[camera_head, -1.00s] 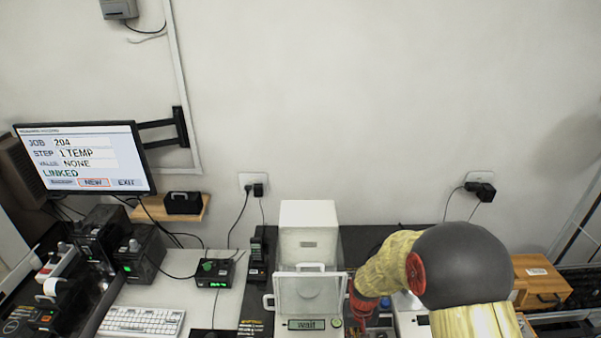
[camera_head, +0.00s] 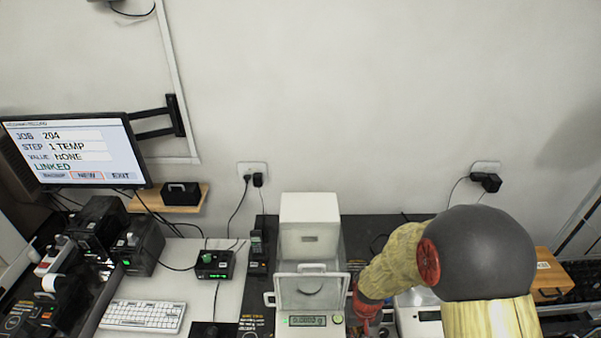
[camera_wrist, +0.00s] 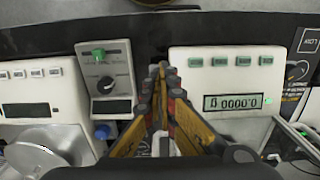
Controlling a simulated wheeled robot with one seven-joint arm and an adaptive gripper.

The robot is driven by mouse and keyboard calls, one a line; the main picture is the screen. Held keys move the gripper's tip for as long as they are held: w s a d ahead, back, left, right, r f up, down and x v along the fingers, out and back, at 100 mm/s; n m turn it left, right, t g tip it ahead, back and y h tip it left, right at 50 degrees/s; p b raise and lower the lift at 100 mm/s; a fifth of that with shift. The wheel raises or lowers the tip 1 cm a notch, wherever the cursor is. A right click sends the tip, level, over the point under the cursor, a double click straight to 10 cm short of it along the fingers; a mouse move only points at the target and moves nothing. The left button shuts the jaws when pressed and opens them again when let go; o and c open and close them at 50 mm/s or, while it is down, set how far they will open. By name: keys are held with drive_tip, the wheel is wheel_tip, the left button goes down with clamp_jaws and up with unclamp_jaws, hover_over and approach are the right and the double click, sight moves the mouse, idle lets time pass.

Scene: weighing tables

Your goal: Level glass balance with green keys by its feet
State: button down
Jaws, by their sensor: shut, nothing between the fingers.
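At left in the head view are a monitor (camera_head: 75,150), keyboard (camera_head: 143,316) and small black devices.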

wheel_tip(320, 180, down, 7)
drive_tip(key=b, duration=0.4)
drive_tip(key=shift+s+r+b, duration=0.1)
drive_tip(key=shift+r+b, duration=0.05)
drive_tip(key=shift+b, duration=0.25)
drive_tip(key=shift+s, duration=0.2)
drive_tip(key=shift+s+f, duration=0.15)
drive_tip(key=shift+f, duration=0.1)
drive_tip(key=shift+d, duration=0.25)
idle(0.3)
drive_tip(key=shift+s, duration=0.4)
wheel_tip(320, 180, up, 6)
drive_tip(key=p, duration=0.5)
drive_tip(key=shift+w+r, duration=0.2)
drive_tip(key=shift+w, duration=0.25)
drive_tip(key=shift+f, duration=0.1)
